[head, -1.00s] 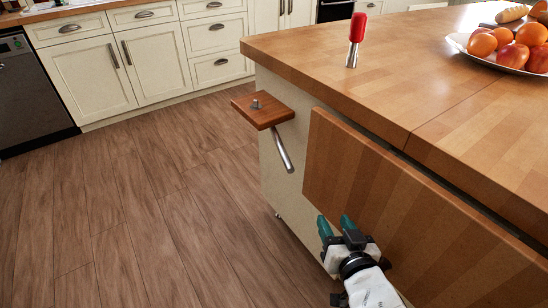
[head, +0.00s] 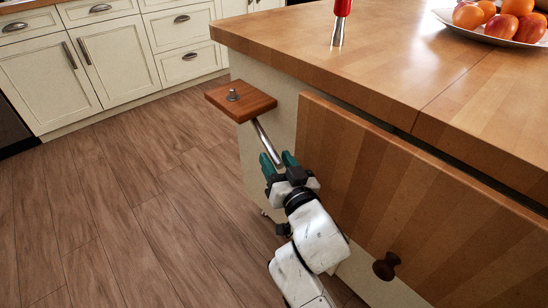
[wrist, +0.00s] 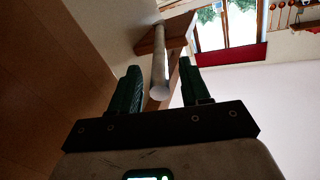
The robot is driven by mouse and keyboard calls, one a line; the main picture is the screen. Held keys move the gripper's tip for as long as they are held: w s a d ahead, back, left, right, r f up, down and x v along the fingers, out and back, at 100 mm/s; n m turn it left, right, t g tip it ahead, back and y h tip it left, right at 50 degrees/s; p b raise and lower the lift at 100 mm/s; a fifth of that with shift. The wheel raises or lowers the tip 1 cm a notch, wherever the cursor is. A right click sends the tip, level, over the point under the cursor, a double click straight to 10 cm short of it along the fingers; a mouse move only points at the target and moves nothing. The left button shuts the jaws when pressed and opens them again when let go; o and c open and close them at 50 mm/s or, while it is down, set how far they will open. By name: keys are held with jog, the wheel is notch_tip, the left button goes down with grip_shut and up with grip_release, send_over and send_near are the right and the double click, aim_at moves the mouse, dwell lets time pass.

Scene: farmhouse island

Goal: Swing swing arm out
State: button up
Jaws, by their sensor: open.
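The swing arm, a metal rod (head: 265,141), slants down from under a small wooden block (head: 240,98) at the island's end. In the wrist view the rod (wrist: 159,60) points toward me, its round end showing between the two fingers, with the wooden block (wrist: 176,32) behind it. My gripper (head: 279,160) has green fingers and is open, just at the rod's lower end in the head view. In the wrist view my gripper (wrist: 160,85) has gaps beside the rod; I cannot tell if either finger touches it.
A hinged wooden leaf (head: 400,190) with a dark knob (head: 386,266) hangs down the island's side, close right of my arm. The island top (head: 400,60) holds a red-handled tool (head: 341,18) and a fruit plate (head: 490,33). The floor (head: 130,210) at left is clear.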

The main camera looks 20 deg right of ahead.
aim_at(262, 134)
jog(key=shift+w, duration=1.05)
jog(key=shift+c, duration=0.3)
grip_shut()
